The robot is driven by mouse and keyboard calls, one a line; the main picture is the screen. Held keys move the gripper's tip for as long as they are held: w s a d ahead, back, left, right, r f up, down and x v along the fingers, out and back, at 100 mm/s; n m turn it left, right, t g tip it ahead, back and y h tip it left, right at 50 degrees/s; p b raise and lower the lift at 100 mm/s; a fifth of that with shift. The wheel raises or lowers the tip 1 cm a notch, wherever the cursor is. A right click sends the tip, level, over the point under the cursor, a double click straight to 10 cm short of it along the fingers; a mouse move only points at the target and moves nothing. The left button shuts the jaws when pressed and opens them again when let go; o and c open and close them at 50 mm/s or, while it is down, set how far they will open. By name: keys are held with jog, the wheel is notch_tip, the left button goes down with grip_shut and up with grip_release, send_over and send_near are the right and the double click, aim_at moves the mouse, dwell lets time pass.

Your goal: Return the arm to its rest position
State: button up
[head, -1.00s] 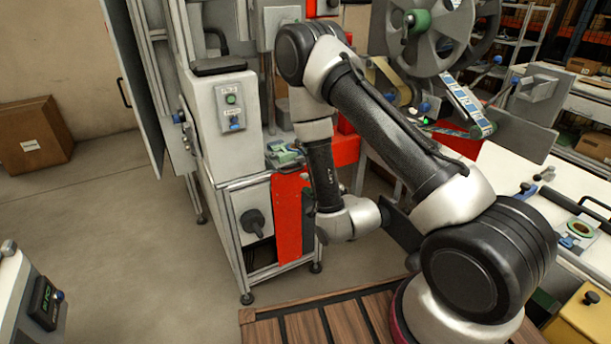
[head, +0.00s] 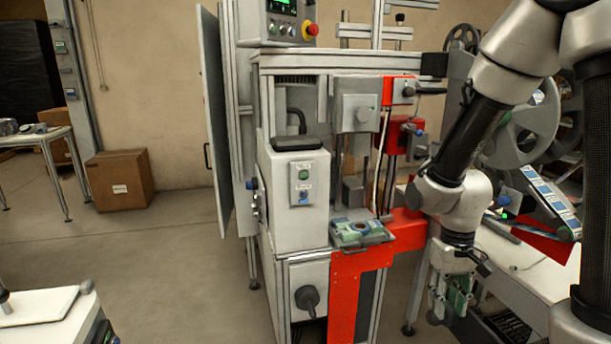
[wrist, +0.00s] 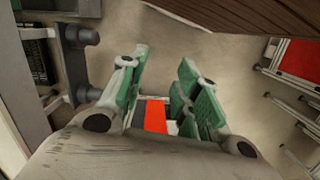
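My gripper (head: 455,296) hangs pointing down at the right of the head view, beside the red-fronted machine. In the wrist view my gripper (wrist: 165,90) shows its green finger pads apart, with floor and a red part visible between them and nothing held. My arm (head: 470,130) comes down from the upper right of the head view, bent at the wrist.
The machine's red front (head: 352,285) and green-and-grey fixture (head: 358,232) stand just left of my gripper. A white bench (head: 525,270) and a large grey reel (head: 530,125) are at the right. A cardboard box (head: 120,180) sits by the wall. Floor at left is open.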

jog(key=s+d+r+t, duration=0.2)
jog(key=r, duration=0.5)
jog(key=s+d+r+t, duration=0.2)
jog(key=s+r, duration=0.1)
jog(key=r, duration=0.4)
jog(key=s+d+r+t, duration=0.2)
jog(key=s+r, duration=0.1)
jog(key=r, duration=0.4)
jog(key=shift+s+d+r+m, duration=0.2)
jog(key=shift+d+r+m, duration=0.1)
jog(key=shift+m, duration=0.1)
